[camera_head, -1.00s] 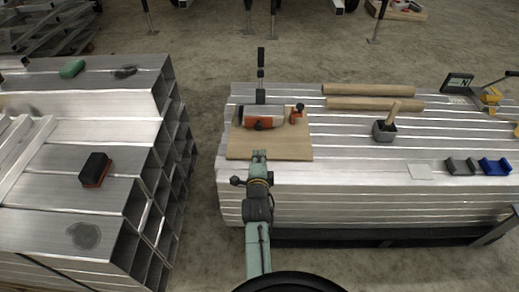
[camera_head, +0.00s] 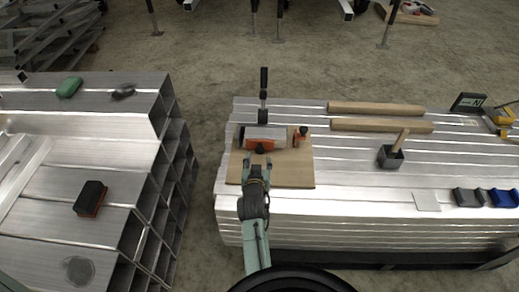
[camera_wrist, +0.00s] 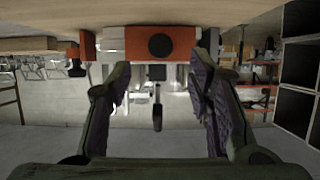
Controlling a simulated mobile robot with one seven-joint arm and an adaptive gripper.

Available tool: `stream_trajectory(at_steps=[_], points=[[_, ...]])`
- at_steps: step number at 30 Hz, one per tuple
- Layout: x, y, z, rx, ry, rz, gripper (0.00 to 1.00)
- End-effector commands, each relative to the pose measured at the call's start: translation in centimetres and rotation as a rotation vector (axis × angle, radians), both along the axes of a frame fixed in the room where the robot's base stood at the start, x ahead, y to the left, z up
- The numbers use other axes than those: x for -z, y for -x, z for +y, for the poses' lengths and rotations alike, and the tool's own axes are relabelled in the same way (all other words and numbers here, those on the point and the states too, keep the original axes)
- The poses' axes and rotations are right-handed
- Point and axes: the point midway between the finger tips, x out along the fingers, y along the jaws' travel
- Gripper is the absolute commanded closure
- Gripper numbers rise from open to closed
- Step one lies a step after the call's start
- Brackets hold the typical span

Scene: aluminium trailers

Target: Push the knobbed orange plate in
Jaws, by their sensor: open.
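The orange plate (camera_head: 251,144) with a round black knob (camera_head: 260,150) is on the front face of a grey metal block (camera_head: 266,132) standing on a wooden board (camera_head: 293,172). In the wrist view the orange plate (camera_wrist: 134,43) faces me, its dark knob near its middle. My gripper (camera_head: 257,162) is open just in front of the plate, over the board. In the wrist view the fingers of my gripper (camera_wrist: 160,78) are spread with nothing between them, roughly in line with the knob. Whether a finger touches the plate, I cannot tell.
An upright black-handled lever (camera_head: 263,92) rises behind the block. A smaller orange piece (camera_head: 301,135) stands at its right. The board's front is clear.

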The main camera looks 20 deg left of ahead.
Motion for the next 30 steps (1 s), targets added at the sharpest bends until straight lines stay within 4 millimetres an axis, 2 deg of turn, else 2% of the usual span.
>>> stream_trajectory(at_steps=[1, 6, 12, 24, 30], points=[[0.2, -1.1, 0.4, 0.0, 0.0, -0.001, 0.53], [1.4, -3.9, 1.1, 0.0, -0.001, 0.0, 0.53], [2.5, -6.0, 1.8, 0.0, -0.002, 0.001, 0.53], [2.8, -6.6, 1.9, 0.0, -0.003, 0.001, 0.54], [2.8, -6.6, 1.9, 0.0, -0.003, 0.001, 0.67]])
